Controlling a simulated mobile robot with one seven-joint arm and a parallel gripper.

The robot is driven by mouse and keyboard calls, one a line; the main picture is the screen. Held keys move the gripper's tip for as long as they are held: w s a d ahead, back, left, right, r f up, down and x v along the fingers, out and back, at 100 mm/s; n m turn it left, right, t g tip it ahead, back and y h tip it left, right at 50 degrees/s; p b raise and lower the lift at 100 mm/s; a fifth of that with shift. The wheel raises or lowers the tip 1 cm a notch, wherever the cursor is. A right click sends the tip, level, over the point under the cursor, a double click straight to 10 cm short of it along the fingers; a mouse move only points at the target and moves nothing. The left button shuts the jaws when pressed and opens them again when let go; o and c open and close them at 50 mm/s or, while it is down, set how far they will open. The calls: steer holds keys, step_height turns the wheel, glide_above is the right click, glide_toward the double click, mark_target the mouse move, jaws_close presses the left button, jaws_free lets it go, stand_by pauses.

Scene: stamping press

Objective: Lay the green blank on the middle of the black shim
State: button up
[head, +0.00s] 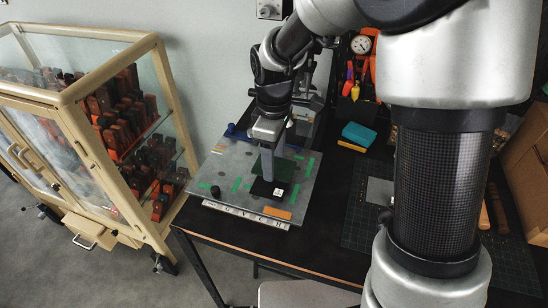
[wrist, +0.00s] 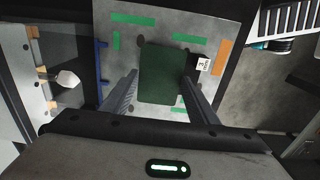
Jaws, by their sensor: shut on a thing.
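The green blank (wrist: 162,75) is a dark green rectangular plate between the two fingers of my gripper (wrist: 161,80) in the wrist view. My gripper (head: 268,178) is shut on it and points down over the plate in the head view, where the blank (head: 286,169) shows behind and beside the finger. The black shim (head: 261,189) lies under and in front of the blank, with a small white label at its right. In the wrist view only a dark strip of the shim (wrist: 190,61) shows beside the blank; the rest is hidden. I cannot tell whether they touch.
A glass cabinet (head: 100,130) stands left. A teal box (head: 358,134) sits at the back right.

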steer(key=shift+f+b, duration=0.8)
steer(key=shift+f, duration=0.45)
steer(key=o, duration=1)
steer(key=shift+c, duration=1.1)
steer(key=shift+r, duration=0.15)
step_height(320, 180, up, 7)
steer(key=p, duration=0.5)
steer(key=shift+p, duration=0.35)
